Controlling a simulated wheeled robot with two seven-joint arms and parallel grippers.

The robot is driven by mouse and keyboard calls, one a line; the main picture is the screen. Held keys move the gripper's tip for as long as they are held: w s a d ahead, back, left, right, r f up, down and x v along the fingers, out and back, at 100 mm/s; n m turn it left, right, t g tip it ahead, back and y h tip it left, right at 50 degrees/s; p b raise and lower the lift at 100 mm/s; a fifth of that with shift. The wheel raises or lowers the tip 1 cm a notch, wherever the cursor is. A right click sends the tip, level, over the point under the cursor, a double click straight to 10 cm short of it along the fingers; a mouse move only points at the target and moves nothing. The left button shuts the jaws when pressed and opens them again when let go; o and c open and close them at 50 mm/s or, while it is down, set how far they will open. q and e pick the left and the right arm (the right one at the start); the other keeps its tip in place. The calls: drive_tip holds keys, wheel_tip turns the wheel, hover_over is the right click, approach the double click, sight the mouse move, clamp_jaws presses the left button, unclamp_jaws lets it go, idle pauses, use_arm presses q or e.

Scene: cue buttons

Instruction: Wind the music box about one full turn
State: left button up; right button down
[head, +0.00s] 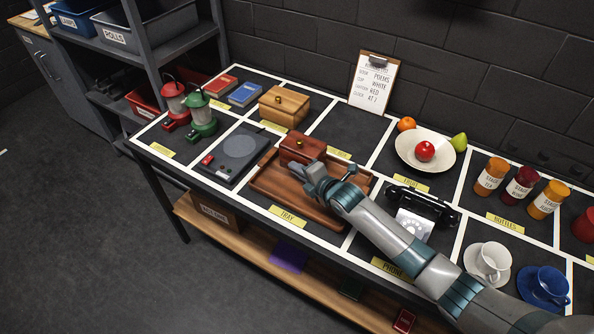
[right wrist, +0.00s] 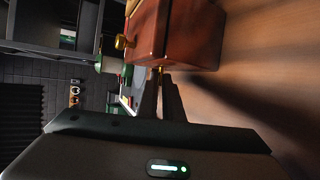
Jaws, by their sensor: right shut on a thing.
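The music box (head: 303,148) is a small reddish-brown wooden box with a small knob on its lid. It sits in the wooden tray (head: 262,183), toward the back. In the right wrist view the box (right wrist: 180,32) fills the top, with its gold knob (right wrist: 123,42) pointing left. A thin gold winding key (right wrist: 160,70) sticks out of the side facing my gripper. My right gripper (head: 298,170) is at the near side of the box. In the wrist view its fingers (right wrist: 160,76) are shut on the key and hide most of it. My left gripper is not in view.
A turntable-like device (head: 238,147) stands left of the tray, and a black telephone (head: 422,207) stands right. A light wooden box (head: 284,106) is behind. My right arm passes over the table beside the phone. The tray's front left is bare.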

drive_tip(key=c, duration=2)
unclamp_jaws()
drive_tip(key=shift+d, duration=0.1)
drive_tip(key=b+v, duration=0.3)
drive_tip(key=v, duration=1.4)
drive_tip(key=shift+s+b, duration=0.15)
drive_tip(key=shift+b, duration=0.15)
